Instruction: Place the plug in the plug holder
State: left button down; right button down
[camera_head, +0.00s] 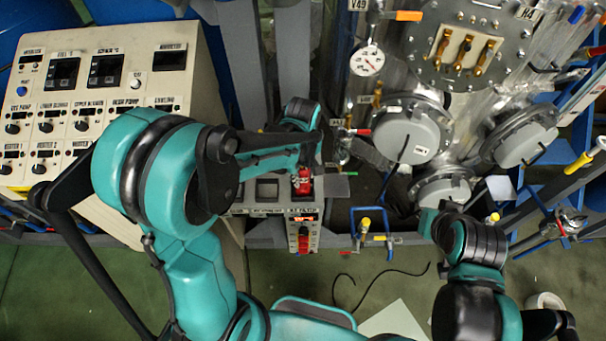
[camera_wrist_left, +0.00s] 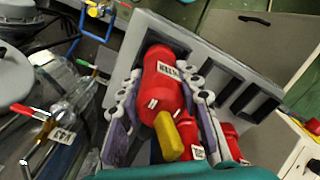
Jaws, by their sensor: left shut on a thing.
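The red plug (camera_wrist_left: 163,82), with a white label and a yellow tab, sits between the two fingers of my left gripper (camera_wrist_left: 162,112) in the left wrist view. The gripper is shut on it. In the head view the plug (camera_head: 303,183) shows as a small red piece below my left gripper (camera_head: 300,168). The grey plug holder (camera_wrist_left: 225,62) has several dark rectangular openings. The far end of the plug is at the opening nearest the holder's left end; I cannot tell how deep it is. My right gripper (camera_head: 432,222) is small and partly hidden behind its wrist.
More red plugs (camera_wrist_left: 230,138) show beside the gripper in the left wrist view. A control panel (camera_head: 95,95) stands at the left. Glassware and metal flanges (camera_head: 410,130) fill the right. Blue valve piping (camera_head: 372,238) stands right of the holder. A black cable lies on the green floor.

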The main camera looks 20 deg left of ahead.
pick_arm(q)
jog(key=shift+f, duration=0.2)
jog(key=shift+f, duration=0.15)
jog(key=c, duration=1.1)
grip_release()
jog(key=shift+o, duration=0.2)
